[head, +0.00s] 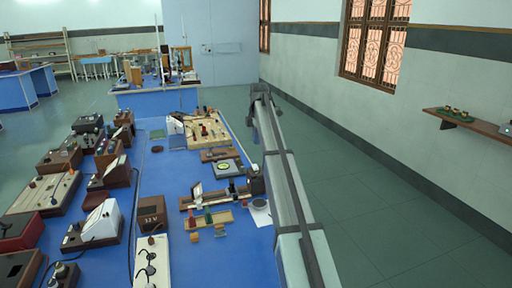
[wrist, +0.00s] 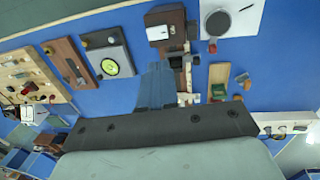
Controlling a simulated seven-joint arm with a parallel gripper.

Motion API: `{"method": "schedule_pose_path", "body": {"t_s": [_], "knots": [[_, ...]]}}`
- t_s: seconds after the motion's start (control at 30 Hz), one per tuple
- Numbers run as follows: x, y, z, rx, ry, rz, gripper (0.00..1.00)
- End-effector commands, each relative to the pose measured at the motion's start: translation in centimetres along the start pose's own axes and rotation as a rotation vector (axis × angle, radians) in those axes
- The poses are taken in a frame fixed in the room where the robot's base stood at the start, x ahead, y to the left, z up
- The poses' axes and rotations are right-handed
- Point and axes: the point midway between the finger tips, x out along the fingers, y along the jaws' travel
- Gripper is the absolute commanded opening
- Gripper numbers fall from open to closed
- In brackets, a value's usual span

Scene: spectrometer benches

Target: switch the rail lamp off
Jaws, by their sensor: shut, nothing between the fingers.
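A dark box that looks like the rail lamp (head: 256,181) stands at the right end of a wooden rail (head: 214,198) near the bench's right edge. In the wrist view the box (wrist: 166,17) has a pale face and stands at the top end of the rail. I cannot make out its switch or whether it is lit. My gripper (wrist: 157,68) is shut and empty, with its blue-grey fingers over the bench beside the rail, apart from the box. In the head view my arm runs along the bench's right side and its fingers are hidden.
A grey plate with a yellow-green dial (wrist: 110,66) and a pegged board (wrist: 28,72) are on the other side. Several instruments crowd the bench's left half.

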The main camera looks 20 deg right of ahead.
Motion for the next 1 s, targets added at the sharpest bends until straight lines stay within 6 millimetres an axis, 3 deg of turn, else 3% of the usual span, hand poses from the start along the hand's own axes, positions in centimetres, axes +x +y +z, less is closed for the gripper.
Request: {"method": "schedule_pose_path", "body": {"t_s": [0.2, 0.53, 0.77, 1.0], "knots": [[-1.1, 0.0, 0.0, 0.0, 0.0, 0.001, 0.0], [-1.1, 0.1, 0.0, 0.0, 0.0, 0.001, 0.0], [-1.3, 1.8, 0.5, 0.0, 0.0, 0.001, 0.0], [-1.3, 1.6, 0.5, 0.0, 0.0, 0.001, 0.0]]}}
